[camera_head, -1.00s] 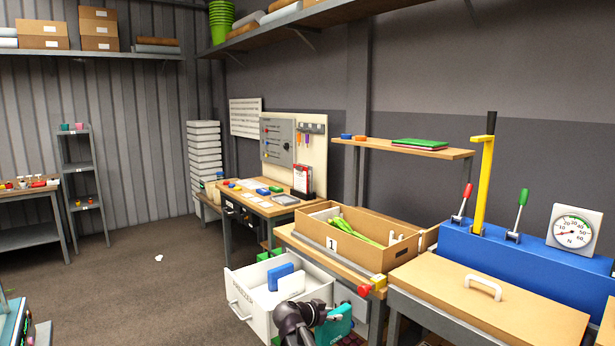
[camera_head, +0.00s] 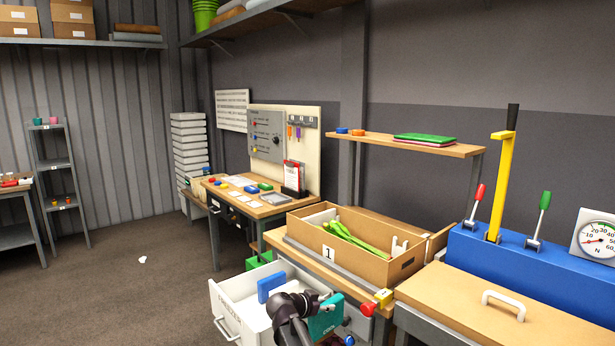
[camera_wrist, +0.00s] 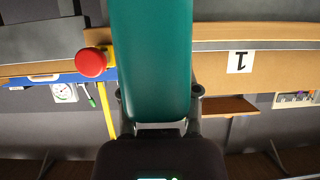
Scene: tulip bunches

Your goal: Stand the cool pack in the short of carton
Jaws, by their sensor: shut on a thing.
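The teal cool pack (camera_head: 328,319) is held in my gripper (camera_head: 309,321), in front of the bench and beside the open freezer drawer. In the wrist view the pack (camera_wrist: 152,55) stands between the fingers of my shut gripper (camera_wrist: 157,96) and fills the middle of the picture. The brown carton (camera_head: 365,268), with a label reading 1, stands on the bench behind and above the pack. Green tulip stems (camera_head: 350,236) and white pieces show inside it. The carton's floor is mostly hidden by its front wall. The pack is outside the carton.
The white freezer drawer (camera_head: 232,313) is pulled out, with a blue pack (camera_head: 271,287) inside. A red knob (camera_head: 367,305) and a yellow block (camera_head: 384,297) are at the bench's front edge, near the pack. A blue lever unit (camera_head: 475,250) stands right of the carton.

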